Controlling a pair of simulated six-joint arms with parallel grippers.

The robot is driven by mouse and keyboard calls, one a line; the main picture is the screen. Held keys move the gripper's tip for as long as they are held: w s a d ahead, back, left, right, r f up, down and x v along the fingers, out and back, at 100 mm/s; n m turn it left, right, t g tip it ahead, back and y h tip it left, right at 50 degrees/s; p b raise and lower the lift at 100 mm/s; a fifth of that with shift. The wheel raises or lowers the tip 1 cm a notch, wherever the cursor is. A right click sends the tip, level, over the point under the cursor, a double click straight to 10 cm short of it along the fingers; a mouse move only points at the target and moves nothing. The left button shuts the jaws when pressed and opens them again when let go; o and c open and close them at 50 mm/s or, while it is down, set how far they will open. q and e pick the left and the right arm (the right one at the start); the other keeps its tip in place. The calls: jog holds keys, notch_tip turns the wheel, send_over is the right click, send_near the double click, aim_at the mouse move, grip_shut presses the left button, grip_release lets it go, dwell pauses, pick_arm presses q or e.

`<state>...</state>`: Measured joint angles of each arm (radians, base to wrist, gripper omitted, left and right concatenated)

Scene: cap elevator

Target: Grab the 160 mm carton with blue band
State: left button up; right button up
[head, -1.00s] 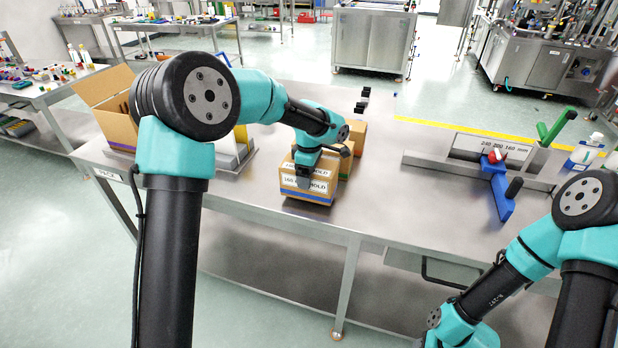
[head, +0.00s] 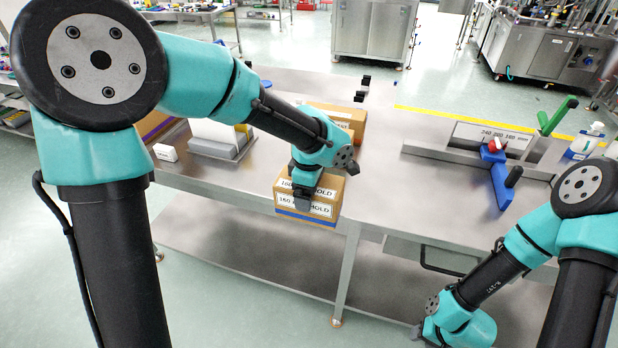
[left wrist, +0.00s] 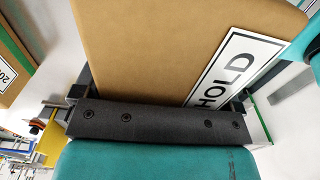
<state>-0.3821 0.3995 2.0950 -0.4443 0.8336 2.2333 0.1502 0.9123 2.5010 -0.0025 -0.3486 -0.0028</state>
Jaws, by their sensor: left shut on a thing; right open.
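The brown carton (head: 322,198) with a blue band along its bottom and white labels reading 160 and HOLD is at the table's front edge in the head view. My left gripper (head: 302,196) is shut on it, with a dark finger down its front face. In the left wrist view the carton (left wrist: 160,50) fills the space above the dark gripper body (left wrist: 155,120), with HOLD readable. I cannot tell how far its bottom is above the table. My right gripper (head: 418,331) is low at the bottom of the head view, apart from the table, open and partly hidden by its arm.
Other cartons (head: 345,118) stand behind the held one. A metal fixture with a size label (head: 490,136), a blue bar (head: 500,185) and a green handle (head: 558,115) sits at the right. The table middle (head: 385,170) is clear.

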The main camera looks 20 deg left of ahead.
pick_arm(q)
jog(key=shift+s+d, duration=0.15)
jog(key=shift+s, duration=0.45)
jog(key=shift+r, duration=0.1)
